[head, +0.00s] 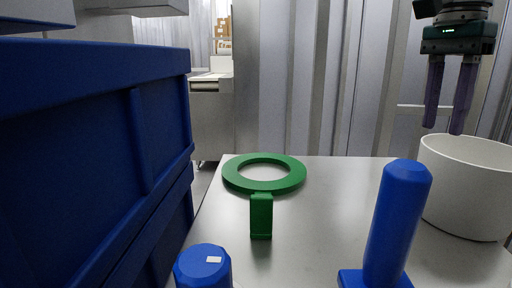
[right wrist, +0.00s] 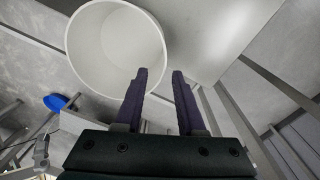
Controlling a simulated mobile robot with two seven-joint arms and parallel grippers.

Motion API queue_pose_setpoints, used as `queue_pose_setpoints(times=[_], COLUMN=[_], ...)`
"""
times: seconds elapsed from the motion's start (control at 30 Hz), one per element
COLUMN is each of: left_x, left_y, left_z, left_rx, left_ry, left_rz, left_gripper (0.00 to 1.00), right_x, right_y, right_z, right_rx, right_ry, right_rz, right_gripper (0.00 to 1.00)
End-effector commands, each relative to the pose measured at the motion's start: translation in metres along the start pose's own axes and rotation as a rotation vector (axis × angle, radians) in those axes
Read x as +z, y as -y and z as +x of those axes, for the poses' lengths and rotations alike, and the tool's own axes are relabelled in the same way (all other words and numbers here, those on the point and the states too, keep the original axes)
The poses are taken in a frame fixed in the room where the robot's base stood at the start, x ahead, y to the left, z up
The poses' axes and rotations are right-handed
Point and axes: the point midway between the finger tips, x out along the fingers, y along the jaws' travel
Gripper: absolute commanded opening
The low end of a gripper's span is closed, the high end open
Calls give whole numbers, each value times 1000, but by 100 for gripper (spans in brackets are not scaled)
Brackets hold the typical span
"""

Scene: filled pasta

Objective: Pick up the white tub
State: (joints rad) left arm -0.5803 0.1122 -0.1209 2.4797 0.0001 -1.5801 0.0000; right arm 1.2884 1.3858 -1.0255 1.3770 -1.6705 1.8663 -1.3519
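The white tub (head: 465,195) is a round, open, empty-looking container standing on the metal table at the right of the head view. It also shows in the right wrist view (right wrist: 90,50), from above, with its round rim toward the camera. My right gripper (head: 444,130) hangs fingers down over the tub's left rim in the head view. Its two dark purple fingers are spread apart with nothing between them. In the right wrist view the fingertips (right wrist: 160,72) are near the rim, one overlapping it and one outside. I cannot tell the height gap. My left gripper is not in view.
A blue upright handle (head: 398,220) stands in front of the tub, and a blue cylinder (head: 203,268) is at the front left. Large blue crates (head: 90,150) fill the left side.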

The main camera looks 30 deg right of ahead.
Motion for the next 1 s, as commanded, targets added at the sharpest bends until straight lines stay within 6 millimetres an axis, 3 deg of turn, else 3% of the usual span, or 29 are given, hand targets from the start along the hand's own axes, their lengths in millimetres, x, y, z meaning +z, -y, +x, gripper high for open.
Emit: queue_pose_setpoints(times=[0.1, 0.33, 0.6, 0.9, 1.0], left_x=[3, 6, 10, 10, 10], left_y=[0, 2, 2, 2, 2], left_z=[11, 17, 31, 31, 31], left_rx=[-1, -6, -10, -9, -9], left_ry=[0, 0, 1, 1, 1], left_rz=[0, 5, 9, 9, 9], left_gripper=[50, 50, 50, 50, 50], right_x=[0, 2, 7, 7, 7], right_y=[-1, 0, 0, 0, 0], right_z=[24, 45, 85, 90, 90], right_rx=[4, -1, 0, -3, -3], right_ry=[-1, 2, 3, 5, 5], right_rz=[-1, -1, -1, 0, 0], right_gripper=[38, 38, 38, 38, 30])
